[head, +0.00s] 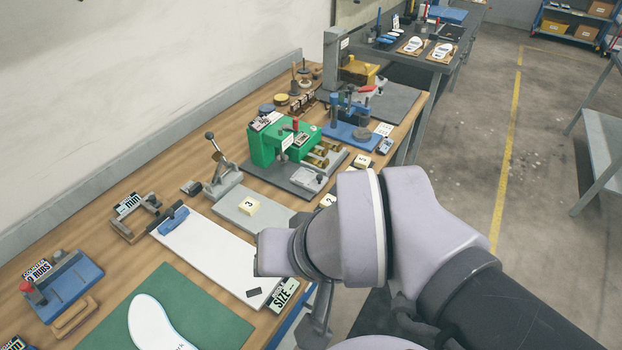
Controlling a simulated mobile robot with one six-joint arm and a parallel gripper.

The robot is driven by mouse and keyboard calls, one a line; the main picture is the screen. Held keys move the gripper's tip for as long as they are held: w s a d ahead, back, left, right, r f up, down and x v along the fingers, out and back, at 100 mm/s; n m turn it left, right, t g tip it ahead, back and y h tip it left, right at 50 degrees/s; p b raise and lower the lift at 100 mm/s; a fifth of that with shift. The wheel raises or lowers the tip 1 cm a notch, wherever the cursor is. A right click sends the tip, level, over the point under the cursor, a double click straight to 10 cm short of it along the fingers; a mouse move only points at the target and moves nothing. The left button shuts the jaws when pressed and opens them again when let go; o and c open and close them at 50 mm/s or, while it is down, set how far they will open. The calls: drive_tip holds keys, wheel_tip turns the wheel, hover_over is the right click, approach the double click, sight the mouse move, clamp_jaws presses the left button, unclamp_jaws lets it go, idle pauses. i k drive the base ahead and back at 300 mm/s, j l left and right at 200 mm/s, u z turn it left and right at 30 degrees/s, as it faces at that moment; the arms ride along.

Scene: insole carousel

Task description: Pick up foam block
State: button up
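I cannot surely tell which thing is the foam block. Small cream blocks with dark numbers stand on the wooden bench: one marked 3 (249,205) sits on a grey plate, and another (361,161) stands farther right. A third (328,200) is partly hidden by my arm. A tan block (75,318) lies against a blue fixture (65,285) at the lower left. My arm reaches over the bench's front edge from the lower right. Its wrist is beside the white board, and my fingertips cannot be made out, so their opening and any contents are hidden.
A white board (215,250) with a blue clamp lies mid-bench. A green mat (205,325) with a white insole (158,328) is in front. A green machine (280,143), a lever press (220,168) and a blue fixture (352,132) stand behind. The floor at right is open.

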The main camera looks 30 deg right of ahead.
sight(249, 206)
drive_tip(key=i+l+u, duration=0.2)
drive_tip(key=l+u, duration=0.2)
drive_tip(key=i+l+u, duration=0.15)
drive_tip(key=l+u, duration=0.25)
drive_tip(key=l, duration=0.2)
drive_tip(key=i+l+u, duration=0.1)
drive_tip(key=l+u, duration=0.7)
drive_tip(key=l, duration=0.3)
